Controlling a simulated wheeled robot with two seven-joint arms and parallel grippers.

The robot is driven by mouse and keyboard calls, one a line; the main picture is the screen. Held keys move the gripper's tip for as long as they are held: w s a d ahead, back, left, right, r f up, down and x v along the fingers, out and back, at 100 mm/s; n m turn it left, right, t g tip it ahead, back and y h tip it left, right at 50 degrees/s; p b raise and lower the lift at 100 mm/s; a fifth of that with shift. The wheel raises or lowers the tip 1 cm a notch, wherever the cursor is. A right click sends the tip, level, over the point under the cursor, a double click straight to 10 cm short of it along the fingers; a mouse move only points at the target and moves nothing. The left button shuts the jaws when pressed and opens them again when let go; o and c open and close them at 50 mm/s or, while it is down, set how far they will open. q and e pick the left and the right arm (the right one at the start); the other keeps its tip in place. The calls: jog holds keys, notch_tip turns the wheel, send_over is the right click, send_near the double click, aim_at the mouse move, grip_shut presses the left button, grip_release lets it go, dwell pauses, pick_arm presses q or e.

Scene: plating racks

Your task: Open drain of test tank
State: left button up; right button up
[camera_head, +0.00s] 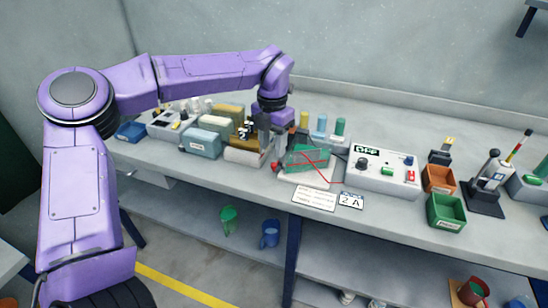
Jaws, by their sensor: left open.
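The test tank (308,157) looks like a small green-tinted clear box on a pale base near the middle of the bench. A red lead crosses its front. A small red knob (274,167) sits at its lower left; I cannot tell for sure whether this is the drain. My left gripper (268,148) points down just left of the tank, above the red knob, its jaws open. Whether a finger touches the knob or tank cannot be told at this size. My right gripper is not in view.
A control box (383,172) with a display and colored buttons stands right of the tank. Colored cylinders stand behind the tank. Pale blue (201,142) and tan blocks crowd the left side. Green (446,212) and orange bins stand to the right. Cards (314,198) lie in front.

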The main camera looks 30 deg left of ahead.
aim_at(273, 164)
pick_arm(q)
jog(key=f, duration=0.5)
jog(key=shift+w+f, duration=0.15)
jog(key=shift+w, duration=0.15)
jog(key=shift+s+f, duration=0.1)
jog(key=shift+f, duration=0.3)
grip_shut()
jog(key=shift+p, duration=0.3)
